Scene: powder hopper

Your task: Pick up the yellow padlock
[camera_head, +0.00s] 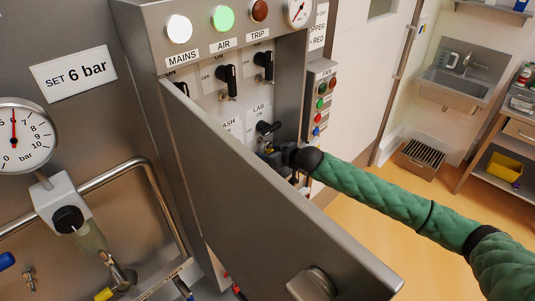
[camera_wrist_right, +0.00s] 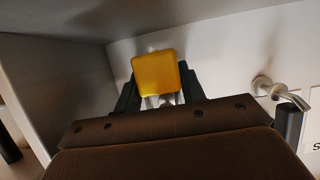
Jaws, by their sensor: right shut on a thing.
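The yellow padlock (camera_wrist_right: 156,73) shows in the wrist view between the two black fingers of my right gripper (camera_wrist_right: 158,92). The fingers are shut on it, and part of a metal shackle shows below its yellow body. In the head view my right gripper (camera_head: 279,157) is inside the grey cabinet, just below the LAB switch (camera_head: 268,127). Only a small yellow bit shows there, and the open door hides much of this area. Whether the shackle still hangs on anything cannot be told. My left gripper is not in view.
The open metal cabinet door (camera_head: 250,205) stands close in front of my right arm. A FAN button box (camera_head: 321,98) is just right of the cabinet. A metal hook (camera_wrist_right: 282,92) sticks out to the right of the padlock.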

